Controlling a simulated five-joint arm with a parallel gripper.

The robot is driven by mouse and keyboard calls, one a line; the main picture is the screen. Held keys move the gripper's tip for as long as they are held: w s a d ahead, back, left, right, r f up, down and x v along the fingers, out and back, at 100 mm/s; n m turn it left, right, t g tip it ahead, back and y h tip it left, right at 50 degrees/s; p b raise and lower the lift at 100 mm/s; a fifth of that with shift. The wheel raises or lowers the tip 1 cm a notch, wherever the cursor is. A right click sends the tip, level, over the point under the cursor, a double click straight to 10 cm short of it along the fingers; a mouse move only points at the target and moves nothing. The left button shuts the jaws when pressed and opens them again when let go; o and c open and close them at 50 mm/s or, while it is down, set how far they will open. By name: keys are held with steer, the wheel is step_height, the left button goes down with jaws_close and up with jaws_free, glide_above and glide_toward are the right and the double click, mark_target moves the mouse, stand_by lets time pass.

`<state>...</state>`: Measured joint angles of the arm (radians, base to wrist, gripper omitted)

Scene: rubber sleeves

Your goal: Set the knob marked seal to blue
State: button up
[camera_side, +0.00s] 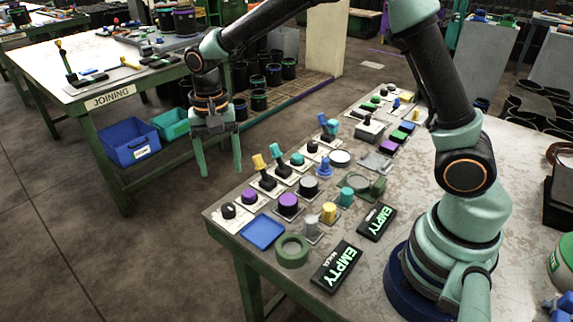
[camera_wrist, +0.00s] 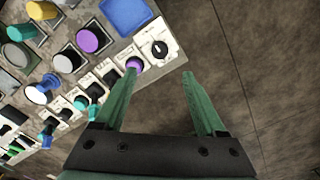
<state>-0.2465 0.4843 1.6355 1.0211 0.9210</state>
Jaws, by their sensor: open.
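My gripper (camera_side: 221,172) hangs open and empty beyond the table's far left edge, with its two green fingers pointing down and apart. In the wrist view my gripper (camera_wrist: 160,75) shows floor between its fingers. A round black knob (camera_side: 228,210) sits on a white plate at the table's left corner. In the wrist view this black knob (camera_wrist: 158,48) has a white pointer mark and lies just beyond the fingertips, apart from them. I cannot read a seal label or any colour marks on its plate. A small purple knob (camera_side: 249,195) sits beside it.
A blue square tray (camera_side: 262,232), a green ring (camera_side: 292,250) and two black EMPTY signs (camera_side: 337,267) lie near the front. Yellow (camera_side: 264,170) and teal levers stand along the edge row. Several round knobs and buttons crowd the panel. Open floor lies left of the table.

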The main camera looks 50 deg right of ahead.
mark_target(228, 207)
step_height(228, 207, down, 12)
stand_by(0.5)
jaws_close()
steer(key=shift+n, duration=0.4)
steer(key=n, duration=1.1)
steer(key=shift+r, duration=0.1)
stand_by(0.4)
